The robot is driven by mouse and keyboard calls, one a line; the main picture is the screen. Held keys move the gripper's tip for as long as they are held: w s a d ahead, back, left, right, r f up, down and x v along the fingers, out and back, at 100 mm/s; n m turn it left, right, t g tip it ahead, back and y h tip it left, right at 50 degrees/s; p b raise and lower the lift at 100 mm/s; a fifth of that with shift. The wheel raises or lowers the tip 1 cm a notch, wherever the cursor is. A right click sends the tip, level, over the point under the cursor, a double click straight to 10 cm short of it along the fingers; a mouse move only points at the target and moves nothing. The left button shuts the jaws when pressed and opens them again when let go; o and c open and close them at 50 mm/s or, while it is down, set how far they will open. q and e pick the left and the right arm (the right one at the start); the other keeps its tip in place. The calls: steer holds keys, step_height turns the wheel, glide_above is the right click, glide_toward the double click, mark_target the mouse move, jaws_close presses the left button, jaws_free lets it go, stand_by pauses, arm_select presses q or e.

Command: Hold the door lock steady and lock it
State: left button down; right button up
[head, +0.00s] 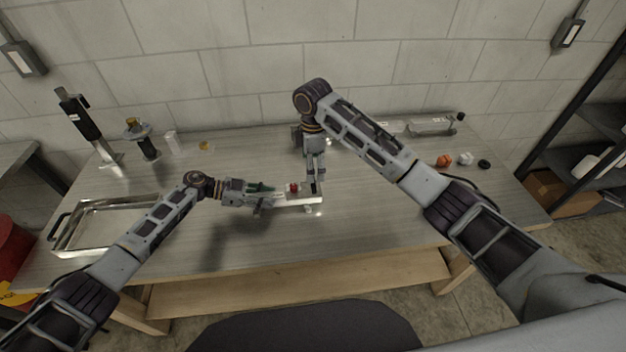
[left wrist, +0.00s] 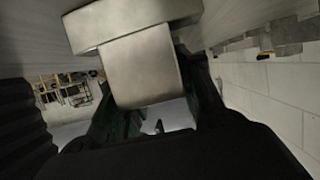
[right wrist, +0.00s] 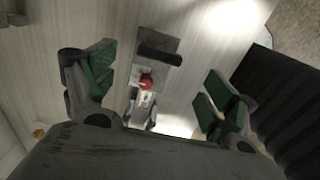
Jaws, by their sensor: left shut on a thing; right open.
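The door lock (head: 307,198) is a pale metal piece with a red part (head: 294,187), held above the middle of the table. My left gripper (head: 268,190) is shut on its left end. In the left wrist view a grey metal block of the lock (left wrist: 140,65) fills the space between the fingers. My right gripper (head: 317,172) is above and behind the lock, pointing down. In the right wrist view its green-padded fingers (right wrist: 155,90) are spread wide, with the red part (right wrist: 146,81) and a dark bar (right wrist: 160,54) between and beyond them, apart from the fingers.
A metal tray (head: 100,208) lies at the table's left. A black upright tool (head: 85,125) and a dark spool-like stand (head: 141,138) are at the back left. Small orange, white and black pieces (head: 465,159) sit at the right. The table front (head: 370,235) is clear.

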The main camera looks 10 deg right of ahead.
mark_target(313, 186)
steer(key=shift+f, duration=3.45)
steer(key=shift+c, duration=0.4)
steer(key=c, duration=0.9)
